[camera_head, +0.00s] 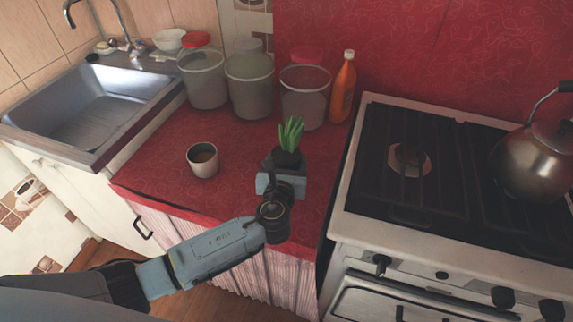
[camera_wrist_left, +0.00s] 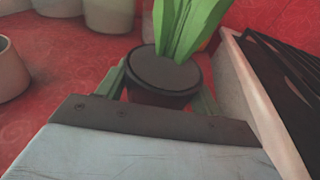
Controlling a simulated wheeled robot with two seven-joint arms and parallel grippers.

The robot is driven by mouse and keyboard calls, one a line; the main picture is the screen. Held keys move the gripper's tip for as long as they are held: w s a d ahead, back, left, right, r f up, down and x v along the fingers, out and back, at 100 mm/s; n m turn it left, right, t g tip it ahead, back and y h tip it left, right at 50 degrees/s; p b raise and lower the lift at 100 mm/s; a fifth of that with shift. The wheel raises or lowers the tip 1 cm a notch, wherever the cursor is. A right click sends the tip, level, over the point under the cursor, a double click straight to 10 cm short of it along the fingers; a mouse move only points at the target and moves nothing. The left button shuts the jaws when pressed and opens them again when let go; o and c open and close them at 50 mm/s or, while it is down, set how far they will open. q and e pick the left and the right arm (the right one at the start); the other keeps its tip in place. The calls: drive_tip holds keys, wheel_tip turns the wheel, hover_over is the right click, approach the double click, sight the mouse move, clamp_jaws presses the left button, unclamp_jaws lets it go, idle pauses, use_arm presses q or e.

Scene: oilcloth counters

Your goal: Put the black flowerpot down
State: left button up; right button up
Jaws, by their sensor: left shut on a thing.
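The black flowerpot (camera_head: 287,158) with a green plant (camera_head: 291,132) is over the right part of the red counter, close to the stove. My left gripper (camera_head: 283,172) is shut on it, and the pot is upright. In the left wrist view the pot (camera_wrist_left: 163,78) sits between the two fingers (camera_wrist_left: 160,92), with the leaves rising out of the top of the frame. The pot's base is hidden by the gripper, so I cannot tell whether it touches the counter. My right gripper is not in view.
A cup (camera_head: 203,160) stands on the red counter (camera_head: 240,190) to the left. Several lidded containers and an orange bottle (camera_head: 343,88) line the back. A stove (camera_head: 400,200) with a kettle (camera_head: 535,160) is right, a sink (camera_head: 95,105) left. Counter between cup and pot is clear.

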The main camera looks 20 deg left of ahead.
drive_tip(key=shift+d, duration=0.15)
use_arm(q)
drive_tip(key=shift+f, duration=0.15)
drive_tip(key=o, duration=1.1)
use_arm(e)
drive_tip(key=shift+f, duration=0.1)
use_arm(q)
drive_tip(key=shift+s, duration=0.15)
drive_tip(key=p+v, duration=0.2)
drive_tip(key=v, duration=0.8)
drive_tip(key=shift+s, duration=0.35)
drive_tip(key=shift+s+d+r, duration=0.15)
drive_tip(key=shift+s+r, duration=0.05)
drive_tip(key=shift+s, duration=0.25)
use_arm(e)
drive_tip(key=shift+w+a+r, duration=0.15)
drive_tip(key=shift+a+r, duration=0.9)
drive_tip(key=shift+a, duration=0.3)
